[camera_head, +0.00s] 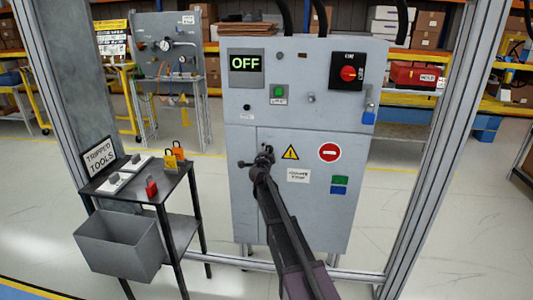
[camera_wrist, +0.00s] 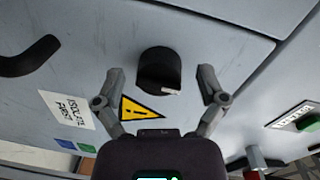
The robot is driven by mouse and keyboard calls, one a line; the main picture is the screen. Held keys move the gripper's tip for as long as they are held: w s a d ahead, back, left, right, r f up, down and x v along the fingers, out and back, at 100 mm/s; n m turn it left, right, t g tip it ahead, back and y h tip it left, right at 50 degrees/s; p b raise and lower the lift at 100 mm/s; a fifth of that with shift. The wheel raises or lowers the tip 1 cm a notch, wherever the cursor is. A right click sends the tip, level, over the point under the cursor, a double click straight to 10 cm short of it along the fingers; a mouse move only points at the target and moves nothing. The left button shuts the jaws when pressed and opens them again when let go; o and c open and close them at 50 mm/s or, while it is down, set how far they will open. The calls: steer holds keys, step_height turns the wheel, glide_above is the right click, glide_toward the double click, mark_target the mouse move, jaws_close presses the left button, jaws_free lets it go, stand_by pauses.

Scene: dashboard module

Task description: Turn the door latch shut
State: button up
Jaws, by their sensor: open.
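The grey cabinet door (camera_head: 315,225) is the lower front of the cabinet and looks closed. In the wrist view, a round black latch knob (camera_wrist: 157,66) with a pale pointer stands out from the grey panel near a door seam. My gripper (camera_wrist: 160,85) is open, with one finger on each side of the knob and gaps visible between. In the head view, my gripper (camera_head: 256,160) is at the upper left of the door and hides the knob. A black curved handle (camera_wrist: 28,56) is at the left of the wrist view.
A yellow warning triangle (camera_head: 290,152) and a white label (camera_head: 298,175) are beside my gripper. Above are an OFF display (camera_head: 246,62) and a red rotary switch (camera_head: 348,73). A tool stand (camera_head: 150,190) stands left, and frame posts flank the cabinet.

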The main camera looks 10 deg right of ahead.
steer(key=shift+m, duration=0.4)
